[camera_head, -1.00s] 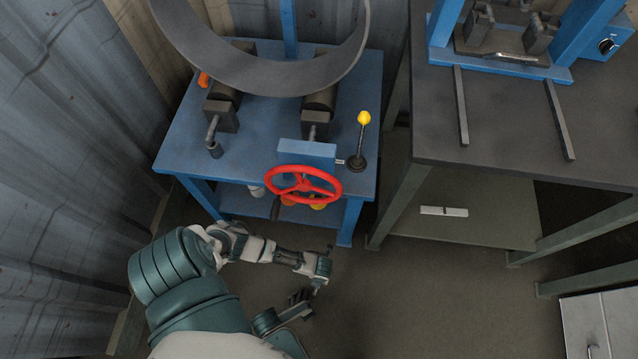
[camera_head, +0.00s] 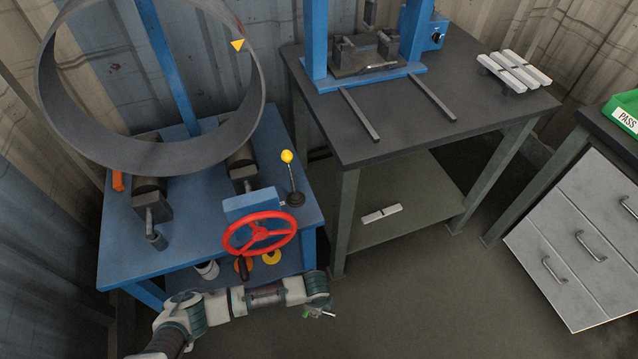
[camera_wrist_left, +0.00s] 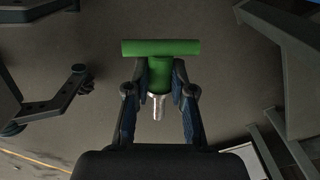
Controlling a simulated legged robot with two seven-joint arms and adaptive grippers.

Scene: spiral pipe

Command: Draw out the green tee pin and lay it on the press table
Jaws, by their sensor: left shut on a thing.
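The green tee pin (camera_wrist_left: 160,48) has a green crossbar and stem with a metal shank. My left gripper (camera_wrist_left: 159,85) is shut on its stem in the left wrist view, with the crossbar beyond the fingertips. In the head view, my left gripper (camera_head: 318,298) is low, in front of the blue bending table, and a bit of the green pin (camera_head: 309,315) shows below it. The dark press table (camera_head: 340,145) stands behind and to the right, with a blue press frame at its back. Dark gripper-like parts at the left wrist view's left edge may be my right gripper.
The blue bending table (camera_head: 130,240) bears a large curved metal band (camera_head: 90,140), a red handwheel (camera_head: 259,232) and a yellow-knobbed lever (camera_head: 289,175). Two bars and white pieces (camera_head: 515,72) lie on the press table; its front is clear. A drawer cabinet (camera_head: 575,235) stands right.

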